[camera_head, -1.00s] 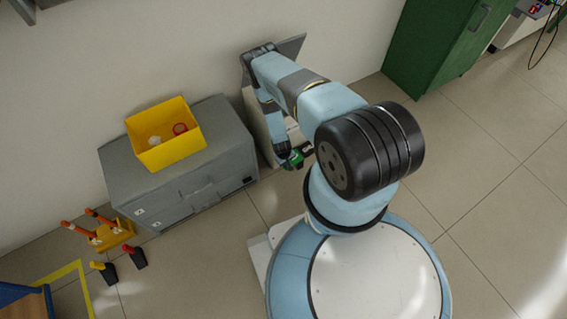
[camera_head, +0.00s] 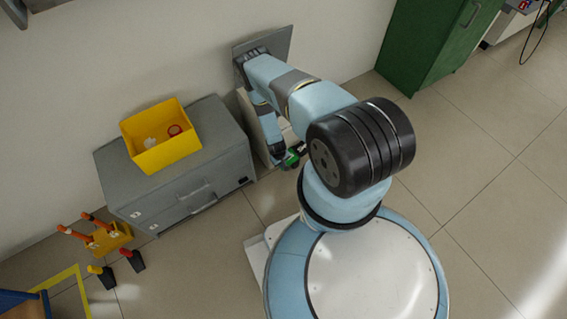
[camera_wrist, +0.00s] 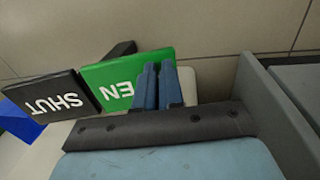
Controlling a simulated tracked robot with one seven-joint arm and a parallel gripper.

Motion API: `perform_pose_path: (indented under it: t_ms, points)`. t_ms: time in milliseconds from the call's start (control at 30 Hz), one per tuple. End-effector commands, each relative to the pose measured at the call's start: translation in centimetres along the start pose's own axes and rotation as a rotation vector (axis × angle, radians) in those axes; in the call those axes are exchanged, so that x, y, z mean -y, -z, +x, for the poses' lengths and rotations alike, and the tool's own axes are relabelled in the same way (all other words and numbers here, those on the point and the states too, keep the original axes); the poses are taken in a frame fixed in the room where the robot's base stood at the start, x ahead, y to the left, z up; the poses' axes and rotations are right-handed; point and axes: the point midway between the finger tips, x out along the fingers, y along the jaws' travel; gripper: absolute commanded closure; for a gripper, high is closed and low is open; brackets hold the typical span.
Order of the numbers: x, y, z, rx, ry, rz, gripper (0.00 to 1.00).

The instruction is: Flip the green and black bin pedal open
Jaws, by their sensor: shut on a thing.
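The bin pedal shows in the wrist view as a green plate (camera_wrist: 98,76) lettered "EN" beside a black plate (camera_wrist: 42,106) lettered "SHUT". Both letterings are upside down. My gripper (camera_wrist: 158,66) has its two blue fingers close together over the right part of the green plate, hiding some of it. It is shut on the green plate. In the head view the green part (camera_head: 296,153) shows at the end of my arm, low in front of a pale bin (camera_head: 256,124) that is mostly hidden. A grey panel (camera_head: 284,45), apparently the bin's lid, stands raised behind my arm.
A grey drawer cabinet (camera_head: 165,195) stands close on the left with a yellow box (camera_head: 170,154) on top. A green cabinet (camera_head: 435,45) stands right. Floor at right is clear.

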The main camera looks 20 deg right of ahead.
Motion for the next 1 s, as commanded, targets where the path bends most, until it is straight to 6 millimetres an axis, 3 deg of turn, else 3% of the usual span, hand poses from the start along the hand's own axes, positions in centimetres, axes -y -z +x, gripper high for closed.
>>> perform_pose_path:
  t_ms: [100, 267, 1000]
  points:
    - [0.3, 0.1, 0.2, -0.01, 0.001, -0.001, 1.0]
    - [0.3, 0.2, -1.0, -0.01, 0.001, -0.001, 1.0]
    - [0.9, 0.2, -12.6, -0.006, -0.001, 0.0, 1.0]
